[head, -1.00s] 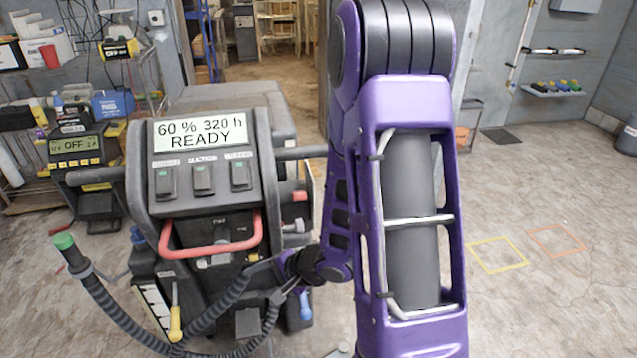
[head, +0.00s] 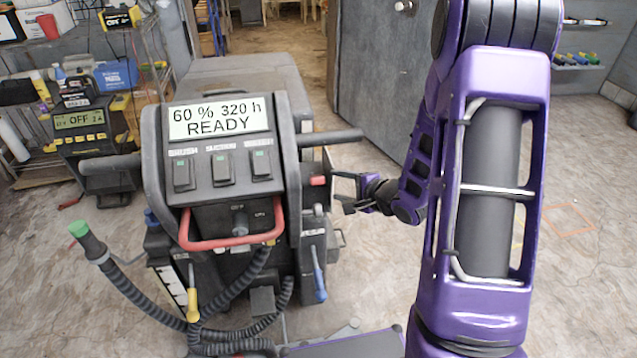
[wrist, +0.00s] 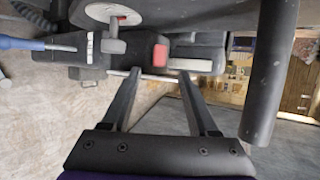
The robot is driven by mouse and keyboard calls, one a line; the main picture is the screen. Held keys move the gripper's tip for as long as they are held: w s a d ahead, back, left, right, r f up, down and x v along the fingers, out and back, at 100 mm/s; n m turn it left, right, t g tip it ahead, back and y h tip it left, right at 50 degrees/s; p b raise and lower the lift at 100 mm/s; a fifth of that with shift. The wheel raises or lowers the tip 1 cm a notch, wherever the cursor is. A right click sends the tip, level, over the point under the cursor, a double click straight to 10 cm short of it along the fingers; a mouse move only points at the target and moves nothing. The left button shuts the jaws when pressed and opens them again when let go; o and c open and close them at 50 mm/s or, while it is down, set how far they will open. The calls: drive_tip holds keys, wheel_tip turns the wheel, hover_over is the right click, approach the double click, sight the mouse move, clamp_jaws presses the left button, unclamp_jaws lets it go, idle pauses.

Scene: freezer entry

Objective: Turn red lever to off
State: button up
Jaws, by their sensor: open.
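A scrubber-like machine (head: 225,160) with a display reading "60 % 320 h READY" stands left of centre in the head view. A small red block-like part (head: 318,181) sits on its right side; it looks like the red lever's end and also shows in the wrist view (wrist: 160,53). A larger red U-shaped handle (head: 232,241) is on the machine's front. My gripper (head: 341,187) is open and empty at the machine's right side, close to the small red part. In the wrist view its fingertips (wrist: 160,72) lie either side of that part, slightly short of it. Contact is unclear.
A black grip bar (head: 332,137) juts out above my gripper. A blue-handled part (head: 319,283) is below. Ribbed hoses (head: 140,295) hang at the machine's front left. A grey door (head: 385,80) stands behind. The floor right of my arm is clear.

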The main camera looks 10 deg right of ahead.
sight(320, 181)
drive_tip(key=b+x, duration=0.1)
drive_tip(key=x, duration=0.9)
drive_tip(key=shift+w+f, duration=0.2)
drive_tip(key=shift+w, duration=0.05)
clamp_jaws()
idle(0.9)
